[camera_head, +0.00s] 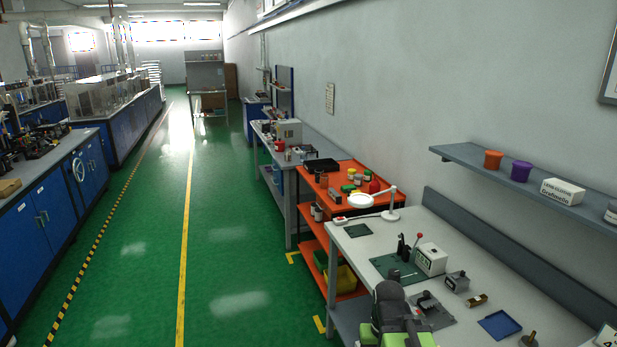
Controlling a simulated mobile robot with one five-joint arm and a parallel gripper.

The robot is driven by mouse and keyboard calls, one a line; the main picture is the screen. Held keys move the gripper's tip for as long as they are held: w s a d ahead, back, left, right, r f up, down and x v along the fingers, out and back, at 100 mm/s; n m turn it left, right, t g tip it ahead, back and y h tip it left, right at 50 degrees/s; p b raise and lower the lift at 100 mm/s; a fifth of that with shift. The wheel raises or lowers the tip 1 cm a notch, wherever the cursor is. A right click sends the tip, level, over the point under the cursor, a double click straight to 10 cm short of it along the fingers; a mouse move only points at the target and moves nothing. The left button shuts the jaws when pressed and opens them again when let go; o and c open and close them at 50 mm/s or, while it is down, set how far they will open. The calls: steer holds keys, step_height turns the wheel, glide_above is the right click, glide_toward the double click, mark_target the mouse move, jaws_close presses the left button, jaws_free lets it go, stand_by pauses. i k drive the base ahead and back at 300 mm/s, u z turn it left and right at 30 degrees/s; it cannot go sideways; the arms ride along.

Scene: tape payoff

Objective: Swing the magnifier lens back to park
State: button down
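The magnifier lens (361,200) is a white round head at the far left end of the light grey workbench (362,245). Its white stand (390,214), with an upright post and a round base, is on the bench just to its right. The lens appears to be near the bench's far left corner, by the orange cart. The dark grey and green arm at the bottom centre is mine.
A white device with a red-knobbed lever (431,260) and a green mat (396,268) lie between my arm and the magnifier. A blue tray (499,325) is at right. An orange cart (345,178) stands beyond the bench. Green floor at left is open.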

mark_target(357, 199)
steer(key=u, duration=0.8)
steer(key=i, duration=2.1)
steer(key=u, duration=0.4)
steer(key=i, duration=1.05)
steer(key=z, duration=0.05)
